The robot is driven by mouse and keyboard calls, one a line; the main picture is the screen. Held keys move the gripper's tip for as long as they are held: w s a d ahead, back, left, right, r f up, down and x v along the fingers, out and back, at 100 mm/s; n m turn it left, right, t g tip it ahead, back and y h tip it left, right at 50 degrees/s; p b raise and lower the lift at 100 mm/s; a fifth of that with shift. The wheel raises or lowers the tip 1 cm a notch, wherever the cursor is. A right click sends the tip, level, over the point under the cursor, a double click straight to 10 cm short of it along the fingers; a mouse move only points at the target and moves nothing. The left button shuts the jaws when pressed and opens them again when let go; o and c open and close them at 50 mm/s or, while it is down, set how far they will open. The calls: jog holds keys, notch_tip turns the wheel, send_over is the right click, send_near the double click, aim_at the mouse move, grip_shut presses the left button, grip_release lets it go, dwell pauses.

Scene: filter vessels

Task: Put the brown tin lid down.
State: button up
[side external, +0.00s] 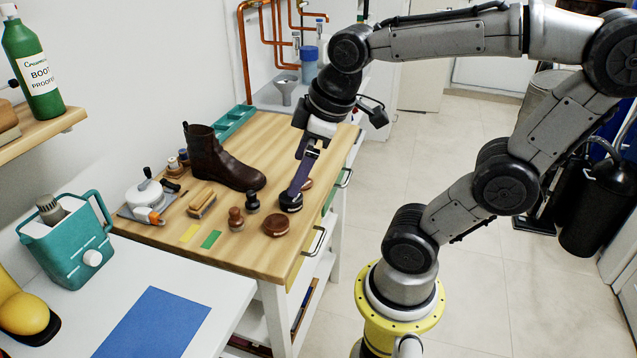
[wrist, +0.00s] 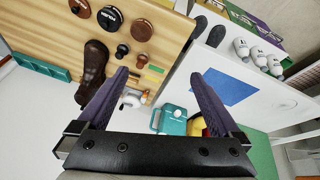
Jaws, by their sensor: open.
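My gripper (side external: 296,188) is open, its purple fingers pointing down over the right side of the wooden bench. In the wrist view its fingertips (wrist: 157,78) are wide apart with nothing held between them. A round brown tin or lid (side external: 276,226) lies flat on the bench near its front edge; it also shows in the wrist view (wrist: 141,30). A black round tin (side external: 290,201) with pale lettering sits by the fingertips. A second brown round piece (side external: 306,183) is partly hidden behind the finger. I cannot tell which brown piece is the lid alone.
A brown boot (side external: 222,160) stands behind, with a black-headed brush (side external: 252,202) and a brown one (side external: 236,219) nearer. Yellow (side external: 190,232) and green (side external: 211,239) patches lie on the bench. A teal tray (side external: 235,122) is at the back. A blue mat (side external: 155,325) lies on the white table.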

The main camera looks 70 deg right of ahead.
jog(key=s+a+m, duration=0.1)
jog(key=s, duration=0.1)
jog(key=s+a+f+m+t, duration=0.1)
jog(key=s+a+m, duration=0.1)
jog(key=shift+s+f+y, duration=0.1)
jog(key=shift+f+y, duration=0.05)
jog(key=shift+y, duration=0.15)
